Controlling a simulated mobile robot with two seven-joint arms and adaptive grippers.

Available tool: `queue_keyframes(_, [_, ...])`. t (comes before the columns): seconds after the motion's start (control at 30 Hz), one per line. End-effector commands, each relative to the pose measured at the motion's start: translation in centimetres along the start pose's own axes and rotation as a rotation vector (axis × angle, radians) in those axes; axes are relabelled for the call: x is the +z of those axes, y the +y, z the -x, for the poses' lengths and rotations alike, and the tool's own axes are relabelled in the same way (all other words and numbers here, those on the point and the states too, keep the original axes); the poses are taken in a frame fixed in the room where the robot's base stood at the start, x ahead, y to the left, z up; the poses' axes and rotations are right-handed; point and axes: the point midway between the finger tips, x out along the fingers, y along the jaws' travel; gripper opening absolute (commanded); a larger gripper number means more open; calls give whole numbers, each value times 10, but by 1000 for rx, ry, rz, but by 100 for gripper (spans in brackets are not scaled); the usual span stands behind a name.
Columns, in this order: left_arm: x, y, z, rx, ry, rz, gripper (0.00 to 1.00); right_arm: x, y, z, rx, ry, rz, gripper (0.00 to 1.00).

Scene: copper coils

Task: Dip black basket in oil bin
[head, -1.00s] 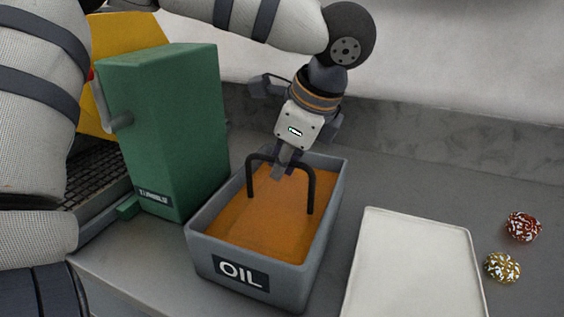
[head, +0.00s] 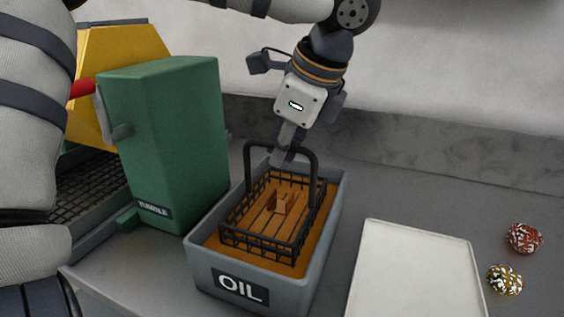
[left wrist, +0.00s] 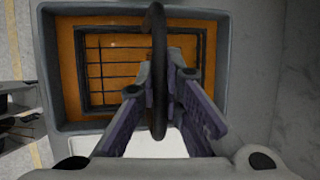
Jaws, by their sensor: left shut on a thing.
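The black wire basket (head: 234,238) is in the grey oil bin (head: 205,268), partly raised out of the orange oil (head: 212,243). Its upper rim and side wires stand above the oil, and brown pieces (head: 281,203) lie inside. My left gripper (head: 281,160) is shut on the basket's black handle (head: 313,165) above the bin. In the left wrist view the handle (left wrist: 158,60) passes between the fingers (left wrist: 160,105), and the basket (left wrist: 80,75) shows beyond them inside the bin (left wrist: 52,70). My right gripper is not in view.
A green machine (head: 170,140) labelled TUMBLE stands left of the bin, with a yellow machine (head: 122,60) behind it. A white tray (head: 415,275) lies right of the bin. Two speckled round items, red (head: 524,238) and gold (head: 505,279), lie beyond it. A wall rises behind.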

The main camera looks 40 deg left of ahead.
Motion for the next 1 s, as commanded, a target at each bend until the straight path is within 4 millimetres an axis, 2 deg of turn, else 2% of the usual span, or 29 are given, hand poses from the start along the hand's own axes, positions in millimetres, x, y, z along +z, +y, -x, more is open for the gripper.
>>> queue_keyframes(0.7, [25, -13, 59, -2, -1, 2, 0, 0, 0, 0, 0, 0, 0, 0])
queue_keyframes(1.0, [27, -14, 65, -1, -1, -1, 0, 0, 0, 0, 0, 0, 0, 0])
